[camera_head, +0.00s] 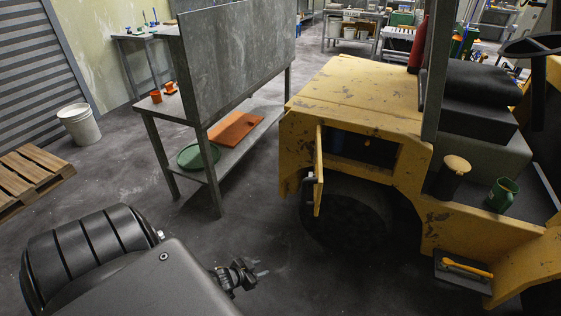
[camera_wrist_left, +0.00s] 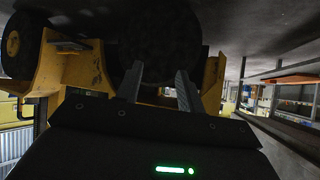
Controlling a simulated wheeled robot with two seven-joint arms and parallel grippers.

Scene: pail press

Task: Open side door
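The yellow vehicle (camera_head: 350,92) stands at the right in the head view, worn and scratched. Its side door (camera_head: 318,180) is a narrow yellow panel, seen nearly edge-on and swung outward at the left edge of a dark compartment opening (camera_head: 362,149). A grey handle (camera_head: 309,178) sits on the door's left face. My left gripper (camera_head: 258,272) is low and left of the door, apart from it. In the left wrist view its two fingers (camera_wrist_left: 160,76) are spread with nothing held between them. The vehicle appears upside down there. My right gripper is not in view.
A grey metal table (camera_head: 218,165) with a tall back panel, a green tray (camera_head: 199,156) and an orange board (camera_head: 235,129) stands left of the vehicle. Floor between is clear.

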